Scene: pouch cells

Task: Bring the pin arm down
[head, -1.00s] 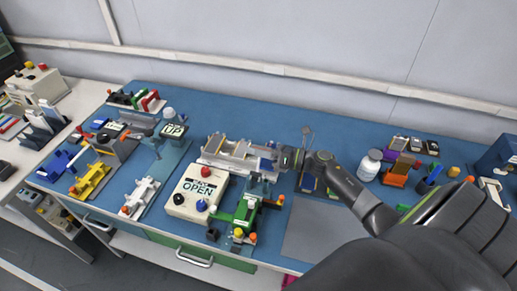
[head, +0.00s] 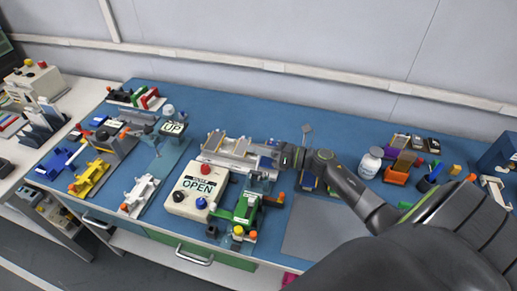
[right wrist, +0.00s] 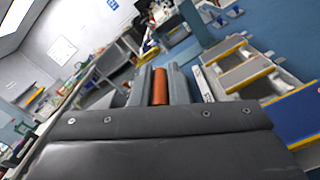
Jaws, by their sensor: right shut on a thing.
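My right gripper (head: 274,157) comes in from the right and is over the middle of the blue bench, just right of the grey fixture with tan plates (head: 232,146). In the right wrist view its fingers are shut on an orange-brown cylindrical grip (right wrist: 160,86); I cannot tell for sure that this belongs to the pin arm. In the head view the gripper hides the grip. A green fixture (head: 243,210) with orange knobs stands in front of the gripper. My left gripper is not in view.
A station with a sign reading UP (head: 173,127) stands to the left. A white bottle (head: 369,163) and an orange holder (head: 397,174) stand to the right. A bare grey mat (head: 310,232) lies front right.

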